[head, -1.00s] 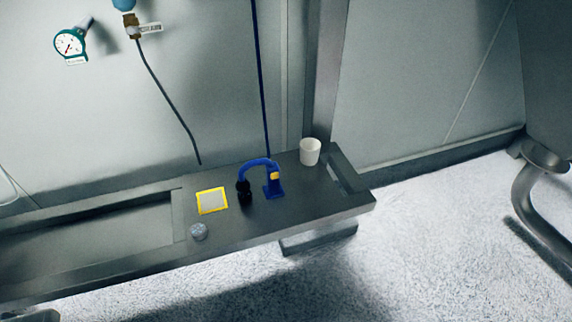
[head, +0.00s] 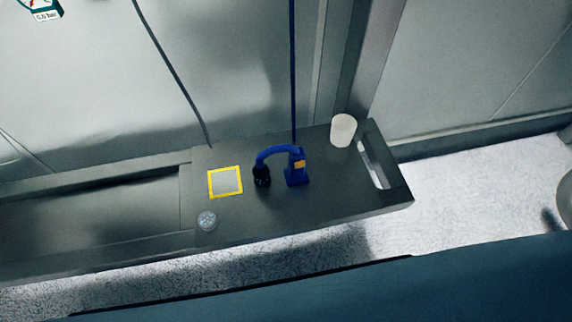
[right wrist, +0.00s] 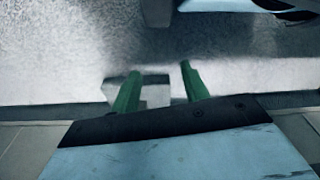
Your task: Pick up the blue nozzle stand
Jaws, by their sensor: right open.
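The blue nozzle stand (head: 297,169) stands upright on the dark bench shelf (head: 330,185) in the head view. Its curved blue hose arches left to a black nozzle end (head: 262,176), and a yellow patch shows on its upper part. My right gripper (right wrist: 158,68) shows in the right wrist view as two green fingers, apart and with nothing between them. It is over pale floor, away from the stand. Neither gripper shows in the head view.
A yellow-framed square (head: 240,190) and a small round clear object (head: 207,220) lie left of the nozzle. A white cup (head: 343,130) stands behind and right of the stand, near a slot in the shelf. A wall rises behind the shelf.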

